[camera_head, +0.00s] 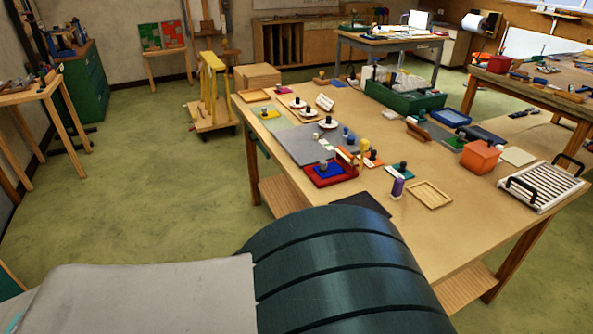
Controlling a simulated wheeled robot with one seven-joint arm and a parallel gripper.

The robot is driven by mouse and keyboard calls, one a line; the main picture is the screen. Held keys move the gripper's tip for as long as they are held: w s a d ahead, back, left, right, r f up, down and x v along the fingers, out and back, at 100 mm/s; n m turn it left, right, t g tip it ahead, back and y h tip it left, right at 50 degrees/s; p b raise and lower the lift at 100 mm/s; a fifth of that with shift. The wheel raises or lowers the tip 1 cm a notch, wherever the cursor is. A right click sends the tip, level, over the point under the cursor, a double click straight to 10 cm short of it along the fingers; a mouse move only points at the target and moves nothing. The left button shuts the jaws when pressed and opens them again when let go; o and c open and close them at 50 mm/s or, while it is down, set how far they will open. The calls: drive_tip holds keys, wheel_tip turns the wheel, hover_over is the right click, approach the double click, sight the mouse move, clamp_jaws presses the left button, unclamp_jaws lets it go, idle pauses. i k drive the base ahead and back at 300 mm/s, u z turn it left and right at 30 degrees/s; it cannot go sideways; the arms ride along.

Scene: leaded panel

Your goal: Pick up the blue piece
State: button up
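A blue shallow tray (450,117) lies farther back on the right. I cannot tell from this view alone which blue thing is the one named. My gripper is not in view.
An orange box (481,157), a wooden tray (430,195), a purple block (397,188) and a white slatted rack (541,187) stand to the right. The near right tabletop is mostly clear.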

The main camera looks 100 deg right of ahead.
sight(325, 169)
drive_tip(key=z, duration=1.9)
drive_tip(key=i, duration=1.9)
drive_tip(key=z, duration=3.5)
drive_tip(key=i, duration=1)
